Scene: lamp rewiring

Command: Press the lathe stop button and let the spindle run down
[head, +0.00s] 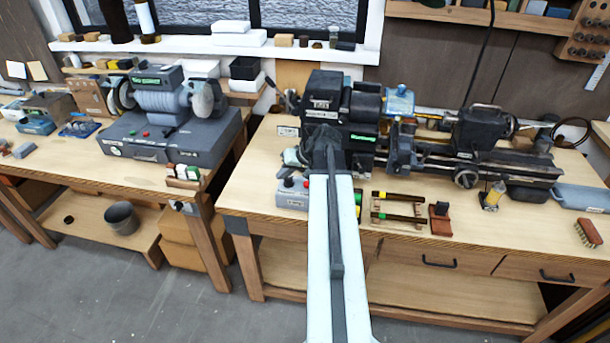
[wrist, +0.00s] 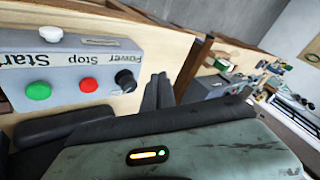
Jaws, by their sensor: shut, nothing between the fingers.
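The lathe (head: 345,105) stands on the right-hand bench, and my arm hides part of its headstock end. Its grey control box (head: 291,199) sits at the bench front, left of my arm. In the wrist view the box (wrist: 85,65) appears upside down, with a red button (wrist: 88,86) by the Stop label, a green button (wrist: 38,90) by Start and a black knob (wrist: 125,80) by Power. My gripper (wrist: 158,92) is shut and empty, just past the knob and apart from the red button. Whether the spindle turns cannot be told.
Wooden racks with dark tools (head: 398,207), a small oil bottle (head: 493,195) and a brush (head: 588,234) lie along the bench front. A bench grinder (head: 165,120) stands on the left bench. A gap separates the two benches.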

